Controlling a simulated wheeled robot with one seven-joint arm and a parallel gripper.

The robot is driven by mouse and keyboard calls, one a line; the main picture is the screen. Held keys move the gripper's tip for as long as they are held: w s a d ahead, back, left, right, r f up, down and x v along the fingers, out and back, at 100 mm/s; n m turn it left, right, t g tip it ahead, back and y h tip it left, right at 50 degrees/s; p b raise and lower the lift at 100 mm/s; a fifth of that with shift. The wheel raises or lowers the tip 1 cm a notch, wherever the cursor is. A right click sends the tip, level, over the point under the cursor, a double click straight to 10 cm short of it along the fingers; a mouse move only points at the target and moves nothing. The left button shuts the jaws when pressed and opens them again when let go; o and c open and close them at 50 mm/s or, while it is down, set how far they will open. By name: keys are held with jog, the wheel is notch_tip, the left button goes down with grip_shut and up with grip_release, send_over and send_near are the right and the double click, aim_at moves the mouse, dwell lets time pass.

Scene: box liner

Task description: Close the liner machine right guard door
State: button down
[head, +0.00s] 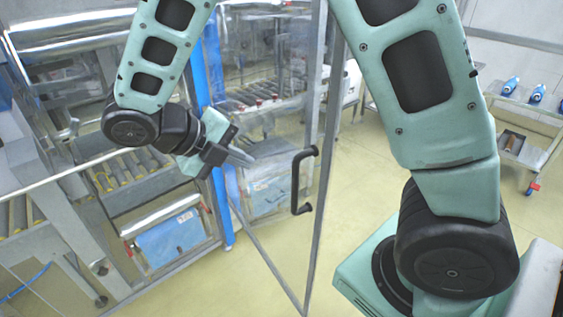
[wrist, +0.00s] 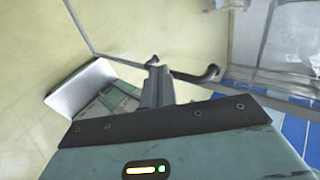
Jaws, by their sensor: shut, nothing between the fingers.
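The right guard door stands open, a clear panel in a thin grey metal frame (head: 318,200) that juts from the machine's blue post (head: 213,130) toward me. Its black handle (head: 296,182) is on the upright near the free edge; it also shows in the wrist view (wrist: 208,74). My gripper (head: 240,156) is shut and empty, left of the handle in the head view, with the door's clear panel nearby. In the wrist view the shut fingers (wrist: 158,72) overlap part of the handle; I cannot tell whether they touch it.
A steel cart (head: 525,150) with blue bottles (head: 538,94) stands at the right. Yellow floor (head: 352,195) is clear around the door. My arm crosses the head view.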

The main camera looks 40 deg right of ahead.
aim_at(287, 165)
jog(key=shift+d+r+p+x, duration=0.35)
jog(key=shift+p+x, duration=0.1)
jog(key=shift+x, duration=1.55)
jog(key=shift+d+r+p+x, duration=0.25)
jog(key=shift+r+p+x, duration=0.15)
jog(key=shift+x, duration=1.55)
jog(key=shift+d+r+p+x, duration=0.3)
jog(key=shift+p+x, duration=0.2)
jog(key=shift+x, duration=1.5)
jog(key=shift+s+d, duration=0.1)
